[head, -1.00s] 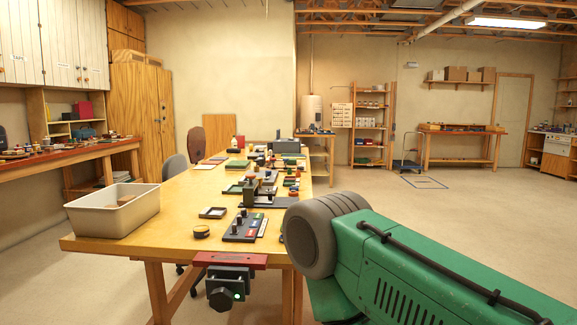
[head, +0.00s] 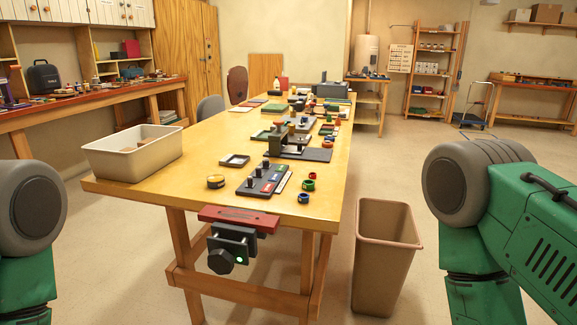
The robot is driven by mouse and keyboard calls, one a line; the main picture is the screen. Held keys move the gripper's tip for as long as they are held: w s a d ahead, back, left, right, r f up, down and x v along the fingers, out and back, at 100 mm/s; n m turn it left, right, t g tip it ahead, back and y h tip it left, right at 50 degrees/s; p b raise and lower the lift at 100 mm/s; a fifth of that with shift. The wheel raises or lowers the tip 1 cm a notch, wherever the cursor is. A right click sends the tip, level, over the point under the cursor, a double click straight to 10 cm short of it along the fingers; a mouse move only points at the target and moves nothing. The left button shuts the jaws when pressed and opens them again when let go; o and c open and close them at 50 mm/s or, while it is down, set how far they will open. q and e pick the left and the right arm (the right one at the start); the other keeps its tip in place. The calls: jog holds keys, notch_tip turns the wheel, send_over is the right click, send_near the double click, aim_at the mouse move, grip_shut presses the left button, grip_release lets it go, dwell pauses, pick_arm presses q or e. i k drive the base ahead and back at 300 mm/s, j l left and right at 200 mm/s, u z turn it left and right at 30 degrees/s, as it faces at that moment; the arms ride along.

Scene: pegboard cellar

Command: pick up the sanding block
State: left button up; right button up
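I cannot make out the sanding block for certain. A brown item (head: 146,142) shows just above the rim of the pale grey tub (head: 128,163) at the table's near left corner; it is too small and too hidden to identify. Most of the tub's inside is hidden by its front wall. Only green and grey parts of my arms show, at the left and right edges of the head view. Neither gripper is in view.
The long wooden table (head: 222,136) bears several small trays, blocks and rings. A vise (head: 232,242) juts from its front edge. A tan waste bin (head: 385,262) stands on the floor right of the table. Open floor lies farther right.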

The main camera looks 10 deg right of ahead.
aim_at(333, 107)
jog(key=i+l+z, duration=0.2)
jog(key=l+z, duration=0.25)
jog(key=i+l+z, duration=0.25)
jog(key=z, duration=0.25)
jog(key=i+l+z, duration=0.25)
jog(key=z, duration=0.2)
jog(key=i+z, duration=0.45)
jog(key=i+l, duration=0.15)
jog(key=i, duration=0.5)
jog(key=i+l+z, duration=0.1)
jog(key=i, duration=0.5)
jog(key=i+l, duration=0.2)
jog(key=i, duration=0.45)
jog(key=i+j+u, duration=0.2)
jog(key=i+u, duration=0.3)
jog(key=i, duration=0.15)
jog(key=i+u, duration=0.5)
jog(key=i, duration=0.15)
jog(key=i+l+u, duration=0.3)
jog(key=i+u, duration=0.2)
jog(key=i, duration=0.15)
jog(key=i+u, duration=0.3)
jog(key=u, duration=0.2)
jog(key=i+u, duration=0.3)
jog(key=u, duration=0.2)
jog(key=i+l+u, duration=0.25)
jog(key=u, duration=0.2)
jog(key=i+l+u, duration=0.25)
jog(key=u, duration=0.25)
